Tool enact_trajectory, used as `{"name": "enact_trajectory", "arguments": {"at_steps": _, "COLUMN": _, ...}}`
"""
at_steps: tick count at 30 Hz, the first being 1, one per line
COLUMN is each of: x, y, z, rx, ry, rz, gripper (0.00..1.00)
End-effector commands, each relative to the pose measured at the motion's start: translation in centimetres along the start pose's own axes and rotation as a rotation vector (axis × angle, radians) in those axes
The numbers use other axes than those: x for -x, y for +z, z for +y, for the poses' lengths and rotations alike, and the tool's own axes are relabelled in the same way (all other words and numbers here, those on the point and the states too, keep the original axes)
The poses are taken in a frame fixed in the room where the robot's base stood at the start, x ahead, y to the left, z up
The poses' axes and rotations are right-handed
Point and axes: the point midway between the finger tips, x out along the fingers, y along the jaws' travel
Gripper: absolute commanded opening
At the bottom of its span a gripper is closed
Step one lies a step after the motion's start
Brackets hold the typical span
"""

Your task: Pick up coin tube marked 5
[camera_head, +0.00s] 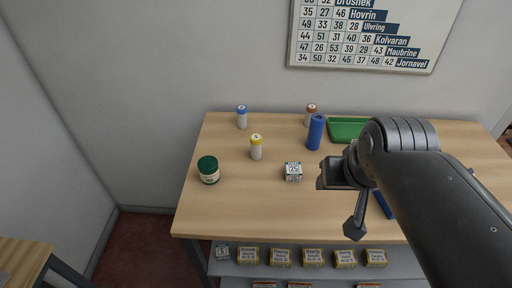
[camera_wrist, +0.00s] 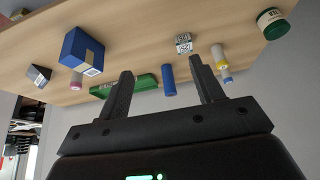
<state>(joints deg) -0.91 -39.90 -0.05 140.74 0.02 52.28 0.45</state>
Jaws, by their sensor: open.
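Several small white coin tubes with coloured caps stand on the table; I cannot read their marks clearly. One is the yellow-capped tube (camera_head: 256,147), also in the wrist view (camera_wrist: 219,56). A blue-capped tube (camera_head: 241,117) stands behind it to the left. A brown-capped tube (camera_head: 311,112) stands at the back, partly behind a blue cylinder (camera_head: 315,133). A pink-ended tube (camera_wrist: 76,79) shows in the wrist view only. My gripper (camera_head: 325,175) is open and empty above the table, right of the patterned cube (camera_head: 293,172); its fingers also show in the wrist view (camera_wrist: 160,70).
A green-lidded jar (camera_head: 208,170) stands at the table's left. A green tray (camera_head: 346,130) lies at the back right. A blue box (camera_wrist: 82,50) shows in the wrist view. My arm hides much of the table's right side. Small boxes (camera_head: 313,257) line the lower shelf.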

Motion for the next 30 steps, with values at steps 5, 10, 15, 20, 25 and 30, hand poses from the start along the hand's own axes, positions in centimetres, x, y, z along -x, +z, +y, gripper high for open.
{"name": "enact_trajectory", "arguments": {"at_steps": 5, "x": -0.8, "y": -4.5, "z": -1.3, "rx": 0.017, "ry": -0.019, "rz": -0.069, "gripper": 0.61}}
{"name": "enact_trajectory", "arguments": {"at_steps": 10, "x": -2.4, "y": -9.0, "z": -3.1, "rx": 0.034, "ry": -0.033, "rz": -0.138, "gripper": 0.61}}
{"name": "enact_trajectory", "arguments": {"at_steps": 15, "x": -4.8, "y": -13.1, "z": -5.2, "rx": 0.051, "ry": -0.042, "rz": -0.207, "gripper": 0.61}}
{"name": "enact_trajectory", "arguments": {"at_steps": 20, "x": -7.9, "y": -16.6, "z": -7.7, "rx": 0.068, "ry": -0.045, "rz": -0.271, "gripper": 0.61}}
{"name": "enact_trajectory", "arguments": {"at_steps": 25, "x": -11.9, "y": -19.6, "z": -10.7, "rx": 0.09, "ry": -0.045, "rz": -0.339, "gripper": 0.61}}
{"name": "enact_trajectory", "arguments": {"at_steps": 30, "x": -16.3, "y": -21.8, "z": -13.9, "rx": 0.111, "ry": -0.039, "rz": -0.402, "gripper": 0.61}}
